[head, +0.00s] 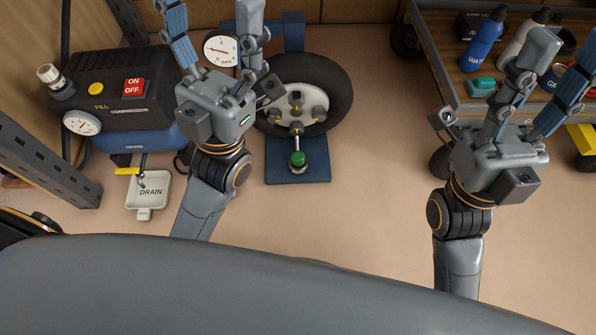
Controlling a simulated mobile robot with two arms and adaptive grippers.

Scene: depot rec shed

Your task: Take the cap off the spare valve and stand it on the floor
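The spare wheel (342,88) is a dark tire with a pale hub, held on a blue stand (298,177). A green cap (297,158) sits on the valve at the wheel's lower front, above the stand's base plate. My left gripper (211,14) is open and empty, up and to the left of the cap, with its fingers pointing to the top of the picture. Its body covers part of the wheel's left side. My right gripper (567,52) is open and empty in front of the cart at the right, far from the valve.
A round gauge (221,48) shows behind my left gripper. A cart (447,62) holds bottles, including a blue one (484,40). The floor (375,180) right of the stand is clear.

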